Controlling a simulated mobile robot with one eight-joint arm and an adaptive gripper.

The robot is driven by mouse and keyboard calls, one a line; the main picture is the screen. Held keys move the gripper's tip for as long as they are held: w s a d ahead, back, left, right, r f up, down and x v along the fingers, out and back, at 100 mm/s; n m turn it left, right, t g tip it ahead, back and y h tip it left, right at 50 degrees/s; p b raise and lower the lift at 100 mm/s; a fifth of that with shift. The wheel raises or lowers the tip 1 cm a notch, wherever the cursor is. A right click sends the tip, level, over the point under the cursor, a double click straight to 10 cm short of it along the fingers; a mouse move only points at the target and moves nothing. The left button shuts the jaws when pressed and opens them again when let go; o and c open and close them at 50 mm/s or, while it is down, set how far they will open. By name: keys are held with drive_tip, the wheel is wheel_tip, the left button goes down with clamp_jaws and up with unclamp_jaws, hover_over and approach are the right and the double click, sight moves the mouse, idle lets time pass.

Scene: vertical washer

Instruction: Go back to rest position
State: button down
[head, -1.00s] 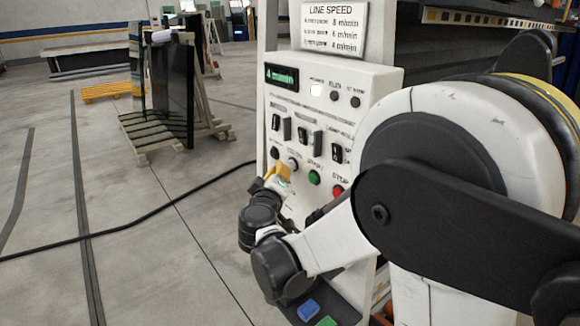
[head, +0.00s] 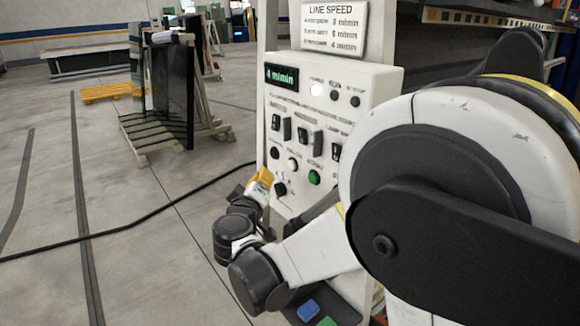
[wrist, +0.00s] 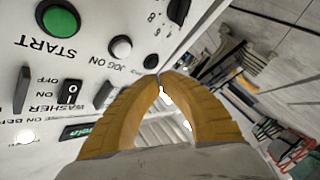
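My gripper (head: 264,176) has yellow fingers and is beside the lower left of the white control panel (head: 335,95) in the head view. In the wrist view the two yellow fingers of my gripper (wrist: 159,77) curve together and meet at the tips, with nothing held between them. The panel's green START button (wrist: 58,20) and white JOG button (wrist: 120,47) show upside down to the left of the fingers. The display (head: 282,76) reads 4 m/min. My arm hides the lower right of the panel.
A line speed sign (head: 335,27) stands above the panel. Blue and green buttons (head: 308,310) sit on a low dark ledge below. Open floor lies to the left, crossed by a black cable (head: 130,222). A rack with dark panels (head: 170,95) stands farther back.

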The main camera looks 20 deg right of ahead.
drive_tip(key=shift+d, duration=0.1)
drive_tip(key=s+d+f+m+g+y+b, duration=0.1)
drive_tip(key=s+d+f+m+g+b, duration=0.2)
drive_tip(key=s, duration=0.4)
drive_tip(key=s+d+f+g+y, duration=0.1)
drive_tip(key=s+d+f+g, duration=0.15)
drive_tip(key=s+d, duration=0.3)
drive_tip(key=s+a+f+g+y+b, duration=0.1)
drive_tip(key=s+a+f+y, duration=0.1)
drive_tip(key=s, duration=0.6)
drive_tip(key=s+a+f+m+g+y+b, duration=0.1)
drive_tip(key=s+a+f+g+y+b, duration=0.1)
drive_tip(key=s+f, duration=0.4)
drive_tip(key=s+a+y, duration=0.1)
drive_tip(key=s+a, duration=0.1)
drive_tip(key=s, duration=0.1)
drive_tip(key=shift+s+a+m+y, duration=0.15)
drive_tip(key=shift+a+m+y, duration=0.05)
drive_tip(key=shift+m+y, duration=0.1)
drive_tip(key=shift+f, duration=0.1)
